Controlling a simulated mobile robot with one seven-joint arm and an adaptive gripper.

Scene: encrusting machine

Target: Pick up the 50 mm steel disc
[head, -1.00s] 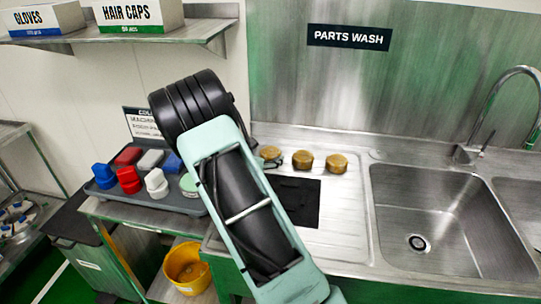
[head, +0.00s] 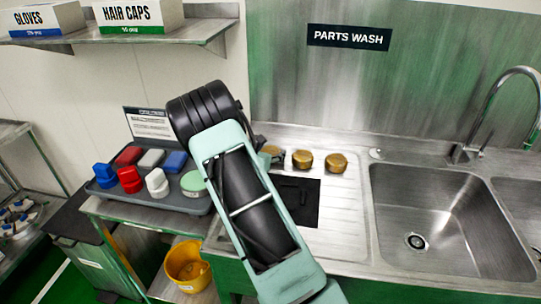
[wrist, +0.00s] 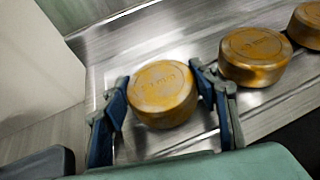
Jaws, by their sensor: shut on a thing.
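Three round, brownish-gold coated discs stand in a row on the steel drainboard. In the wrist view, my gripper (wrist: 160,82) has one finger on each side of the leftmost disc (wrist: 162,94) and is shut on it. Its top marking ends in what looks like "mm", but the number is too blurred to read. The middle disc (wrist: 256,55) sits just right of my right finger, and the third disc (wrist: 308,25) is farther right. In the head view, the leftmost disc (head: 271,150) shows beside my arm, which hides most of my gripper. I cannot tell whether the held disc is clear of the board.
A black mat (head: 306,203) lies in front of the discs. The sink (head: 440,225) and its tap (head: 500,105) are to the right. A grey tray (head: 196,205) with red, white and blue parts and a green-topped round item stands left. A steel wall rises behind.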

